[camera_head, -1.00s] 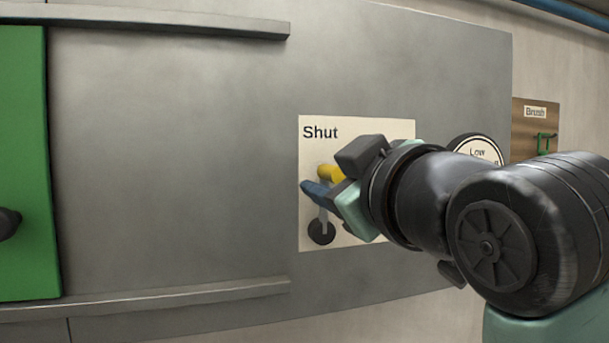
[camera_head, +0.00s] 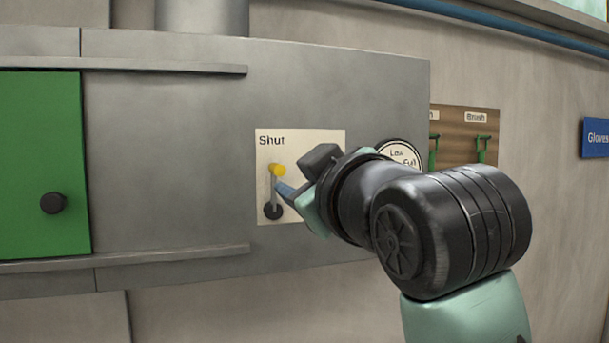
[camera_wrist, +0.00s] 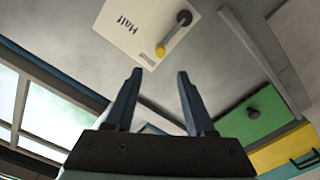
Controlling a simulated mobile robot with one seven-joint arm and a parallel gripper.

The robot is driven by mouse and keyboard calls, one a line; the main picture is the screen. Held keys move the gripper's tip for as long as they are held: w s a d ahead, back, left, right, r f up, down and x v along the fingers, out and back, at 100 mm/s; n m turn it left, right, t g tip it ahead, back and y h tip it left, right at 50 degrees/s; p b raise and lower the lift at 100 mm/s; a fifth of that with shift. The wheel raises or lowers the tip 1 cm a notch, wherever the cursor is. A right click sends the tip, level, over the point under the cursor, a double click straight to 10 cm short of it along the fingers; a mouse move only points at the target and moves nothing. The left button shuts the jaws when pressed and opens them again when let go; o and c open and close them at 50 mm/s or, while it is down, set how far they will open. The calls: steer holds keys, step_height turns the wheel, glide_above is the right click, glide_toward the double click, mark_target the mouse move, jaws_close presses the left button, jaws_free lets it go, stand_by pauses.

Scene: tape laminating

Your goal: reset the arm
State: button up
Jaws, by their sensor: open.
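My gripper (camera_head: 281,190) is in front of a wall panel in the head view, just right of a lever. The lever has a yellow knob (camera_head: 277,170) at its upper end and a black pivot below. It stands nearly upright on a cream plate (camera_head: 300,140) that reads "Shut" at its top. In the wrist view my gripper (camera_wrist: 160,75) has its two blue fingers apart with nothing between them. The yellow knob (camera_wrist: 160,50) lies beyond the fingertips there, clear of them, and the plate's "Half" label shows.
A green sliding door (camera_head: 40,130) with a black knob sits between rails at the left. A round gauge (camera_head: 401,155) is partly behind my arm. A wooden board (camera_head: 465,122) with green hooks and a blue "Gloves" sign (camera_head: 596,138) are at the right.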

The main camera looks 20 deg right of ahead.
steer(key=s+a+m+t+y+b, duration=0.1)
steer(key=s+a+m+t+b, duration=0.25)
steer(key=a, duration=0.55)
steer(key=s+a+m+t, duration=0.1)
steer(key=s+m+t, duration=0.1)
steer(key=s, duration=0.4)
steer(key=s+a+r+m+t+h, duration=0.1)
steer(key=s+a+m+t, duration=0.1)
steer(key=s+t, duration=0.2)
steer(key=shift+s+a+h, duration=0.2)
steer(key=shift+s+h, duration=0.1)
steer(key=shift+s, duration=0.8)
